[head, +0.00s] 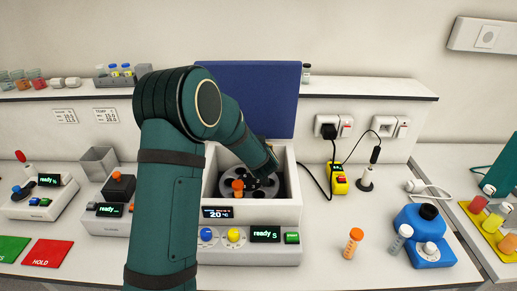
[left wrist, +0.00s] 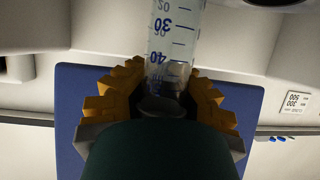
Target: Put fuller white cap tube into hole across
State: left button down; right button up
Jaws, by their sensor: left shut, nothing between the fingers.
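In the head view my left arm reaches into the open centrifuge (head: 203,190); its gripper (head: 265,178) is low over the dark rotor (head: 238,197), with its fingertips mostly hidden. An orange-capped tube (head: 238,186) sits in the rotor's near side. In the left wrist view a clear tube (left wrist: 175,25) with blue graduations shows beyond the yellow fingers of my left gripper (left wrist: 165,85); the fingers are shut with nothing between them. A white-capped tube (head: 400,238) and an orange-capped tube (head: 353,243) stand on the bench. My right gripper is not in view.
The blue lid (head: 250,95) is raised behind the rotor. A blue device (head: 425,240) and a yellow rack (head: 480,228) with several capped tubes are at the right. A yellow box (head: 340,180) with cables stands right of the centrifuge. Small instruments are at the left.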

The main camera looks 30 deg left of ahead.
pick_arm(q)
jog(key=shift+f+b, duration=1)
jog(key=shift+f, duration=0.45)
dwell(0.6)
jog(key=shift+r+p, duration=0.2)
jog(key=shift+p, duration=0.1)
jog(key=shift+r+p, duration=2)
jog(key=shift+r, duration=0.4)
jog(key=shift+f+b, duration=1.85)
jog(key=shift+f, duration=0.7)
jog(key=shift+r, duration=0.15)
dwell(0.5)
